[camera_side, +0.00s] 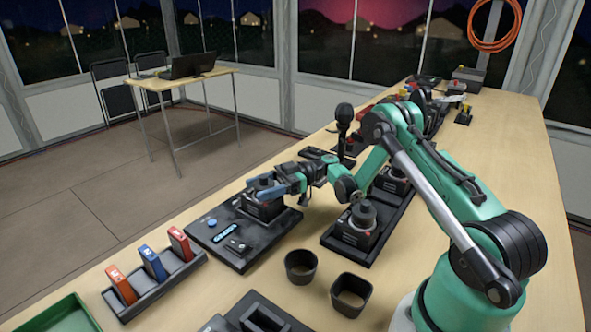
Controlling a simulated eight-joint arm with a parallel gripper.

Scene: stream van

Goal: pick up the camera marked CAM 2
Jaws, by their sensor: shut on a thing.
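My gripper (268,188) reaches in from the right and is shut on a dark, boxy camera (263,210). This camera is over the far right part of a black panel (208,239) with a blue button and a lit blue display. I cannot tell whether it touches the panel. The fingers hide part of its top. Two similar dark cameras, one nearer (355,232) and one farther (391,180), stand in a black tray (345,250) to the right. The markings are too small to read, so I cannot tell which one is CAM 2.
A rack (160,287) with red and blue upright pieces stands at the left. A round black cup (300,267) and a square one (350,294) stand in front. A microphone (344,118) rises behind. A green tray (62,316) is at the front left corner.

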